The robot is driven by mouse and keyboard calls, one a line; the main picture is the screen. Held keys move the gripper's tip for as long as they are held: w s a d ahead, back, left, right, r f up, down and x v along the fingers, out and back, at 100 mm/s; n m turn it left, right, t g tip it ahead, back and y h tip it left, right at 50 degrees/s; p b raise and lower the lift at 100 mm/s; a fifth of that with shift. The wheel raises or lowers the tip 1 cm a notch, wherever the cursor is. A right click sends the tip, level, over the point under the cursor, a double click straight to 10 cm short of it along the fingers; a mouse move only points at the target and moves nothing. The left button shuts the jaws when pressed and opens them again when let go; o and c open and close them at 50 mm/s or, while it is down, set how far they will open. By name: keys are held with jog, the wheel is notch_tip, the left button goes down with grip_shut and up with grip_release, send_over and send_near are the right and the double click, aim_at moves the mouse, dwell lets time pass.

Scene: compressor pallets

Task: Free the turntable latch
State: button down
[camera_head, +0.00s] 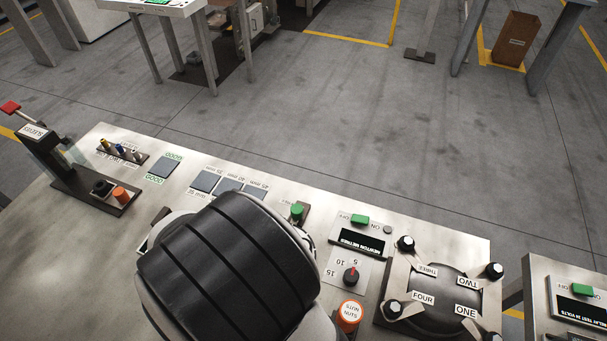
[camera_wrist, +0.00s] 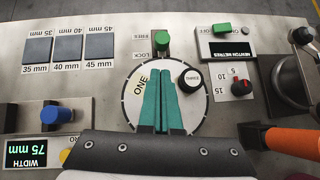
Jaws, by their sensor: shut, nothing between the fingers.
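The turntable latch (camera_wrist: 162,42) is a green knob standing on the far side of the turntable, beside labels reading FREE and LOCK. The knob looks nearer FREE, but I cannot tell its exact setting. It also shows in the head view (camera_head: 297,211). The turntable (camera_wrist: 202,118) is a white round disc marked ONE, with a black knob (camera_wrist: 190,80) on it. My gripper (camera_wrist: 161,76) is shut and empty, its teal fingers together over the disc and short of the latch in the picture. In the head view my arm hides most of the turntable and the gripper.
A Newton metres panel with a green switch (camera_wrist: 222,29) and a dial (camera_wrist: 240,87) stand right of the latch. An orange handle (camera_wrist: 291,142) lies at lower right. A blue slider knob (camera_wrist: 57,114) and width display are at left. Flat size pads (camera_wrist: 67,48) lie upper left.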

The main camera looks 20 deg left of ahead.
aim_at(296, 207)
jog(key=x, duration=1)
jog(key=shift+w+d, duration=0.1)
jog(key=shift+w+r, duration=0.1)
jog(key=shift+w, duration=1.75)
jog(key=v, duration=1)
jog(key=shift+s, duration=0.25)
